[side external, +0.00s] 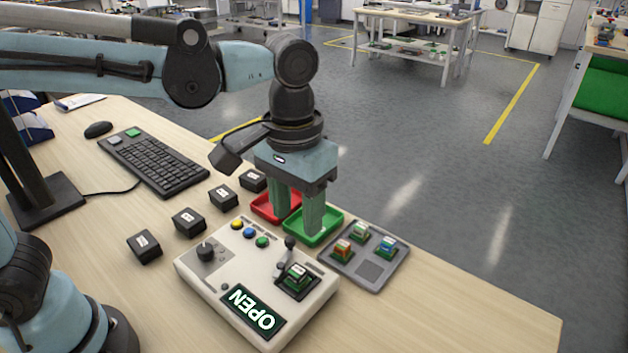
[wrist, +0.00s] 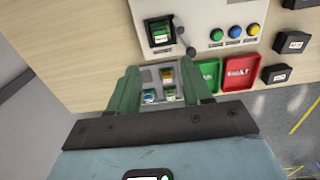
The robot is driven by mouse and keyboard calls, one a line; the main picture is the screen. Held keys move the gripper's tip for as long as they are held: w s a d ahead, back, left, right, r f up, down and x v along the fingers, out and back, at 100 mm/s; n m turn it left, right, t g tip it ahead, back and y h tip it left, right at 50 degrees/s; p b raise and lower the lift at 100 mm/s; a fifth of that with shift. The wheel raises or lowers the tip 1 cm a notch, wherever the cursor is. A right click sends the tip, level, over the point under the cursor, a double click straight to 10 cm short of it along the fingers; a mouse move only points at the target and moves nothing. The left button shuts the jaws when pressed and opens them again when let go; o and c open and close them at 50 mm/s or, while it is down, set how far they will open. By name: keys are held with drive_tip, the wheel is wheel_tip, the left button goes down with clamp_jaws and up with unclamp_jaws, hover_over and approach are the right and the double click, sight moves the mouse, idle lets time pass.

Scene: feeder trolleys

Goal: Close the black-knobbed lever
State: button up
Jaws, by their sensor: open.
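The black-knobbed lever (side external: 289,244) stands raised beside a black socket on a beige control box (side external: 212,283). A small green-and-white part (side external: 297,273) sits in the socket. The box display (side external: 251,311) reads OPEN. My gripper (side external: 298,222) points down with its two green fingers apart and nothing between them. It is above and behind the lever, near the red and green trays, and apart from the lever. In the wrist view the lever's knob (wrist: 191,52) shows beyond the fingertips (wrist: 163,72), next to the socket (wrist: 158,33).
A grey tray (side external: 385,268) with several small parts lies right of the box. A green tray (side external: 325,233) and a red tray (side external: 265,207) lie behind it. Several black blocks (side external: 188,222) and a keyboard (side external: 153,160) are at left. The table's front right is bare.

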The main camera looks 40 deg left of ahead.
sight(288, 239)
drive_tip(key=a+m+t, duration=0.3)
drive_tip(key=a+m, duration=0.2)
drive_tip(key=m, duration=1.2)
drive_tip(key=x, duration=1.1)
drive_tip(key=shift+a, duration=0.15)
drive_tip(key=shift+c, duration=0.4)
clamp_jaws()
